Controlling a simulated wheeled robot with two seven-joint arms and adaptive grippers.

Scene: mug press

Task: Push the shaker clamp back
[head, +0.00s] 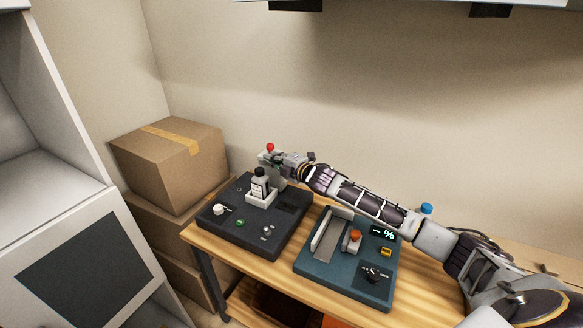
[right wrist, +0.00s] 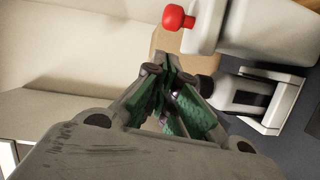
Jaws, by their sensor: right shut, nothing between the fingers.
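In the right wrist view the red knob (right wrist: 176,18), pale clamp block (right wrist: 215,28), bottle (right wrist: 240,95) and holder (right wrist: 287,103) show at the upper right. My right gripper (head: 272,159) is shut and empty beside the clamp, just below the knob. Its green-padded fingertips (right wrist: 165,75) show a gap to the knob. My left gripper is out of view.
A teal device (head: 345,270) with a slotted channel, orange knob and display stands right of the shaker on the wooden table (head: 210,248). A blue knob (head: 426,208) shows behind my right forearm. Cardboard boxes (head: 170,165) and a white cabinet (head: 75,215) stand left.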

